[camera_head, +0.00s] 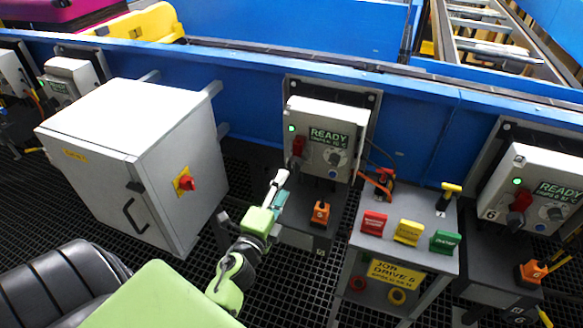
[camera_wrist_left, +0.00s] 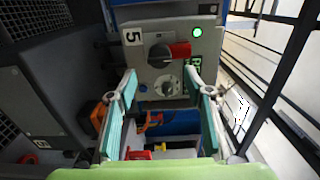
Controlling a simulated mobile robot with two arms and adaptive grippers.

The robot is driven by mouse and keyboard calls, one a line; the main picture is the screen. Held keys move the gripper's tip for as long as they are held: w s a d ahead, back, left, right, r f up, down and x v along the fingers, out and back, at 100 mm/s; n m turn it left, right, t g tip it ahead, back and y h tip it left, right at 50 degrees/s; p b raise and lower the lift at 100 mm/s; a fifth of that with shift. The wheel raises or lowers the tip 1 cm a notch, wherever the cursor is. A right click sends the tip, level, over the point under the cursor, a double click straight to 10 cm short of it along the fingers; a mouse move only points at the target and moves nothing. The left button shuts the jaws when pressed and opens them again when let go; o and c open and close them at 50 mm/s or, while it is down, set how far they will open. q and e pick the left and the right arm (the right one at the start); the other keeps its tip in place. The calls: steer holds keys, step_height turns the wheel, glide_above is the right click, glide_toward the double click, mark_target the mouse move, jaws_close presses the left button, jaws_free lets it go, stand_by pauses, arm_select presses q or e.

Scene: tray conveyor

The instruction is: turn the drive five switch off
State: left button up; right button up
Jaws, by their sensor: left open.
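The drive five box (camera_head: 320,138) is a light grey panel on the blue conveyor side, with a lit green lamp and a READY display. Its switch (camera_head: 298,146) has a red handle pointing up in the head view. My left gripper (camera_head: 274,188) is open and empty, below and left of the switch. In the left wrist view its fingers (camera_wrist_left: 162,86) are spread, apart from the switch. My right gripper is out of view.
A grey cabinet (camera_head: 120,140) with a red knob stands left of my arm. A stand (camera_head: 400,256) with red, yellow and green blocks is at right. An orange device (camera_head: 320,212) sits below the box. Another drive box (camera_head: 535,192), numbered 6, is at far right.

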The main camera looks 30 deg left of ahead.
mark_target(292, 170)
arm_select(q)
steer(key=x, duration=0.7)
steer(key=shift+w+a+p, duration=0.1)
steer(key=shift+w+p, duration=0.25)
steer(key=shift+w, duration=0.05)
steer(key=shift+c, duration=0.5)
steer(key=c, duration=1)
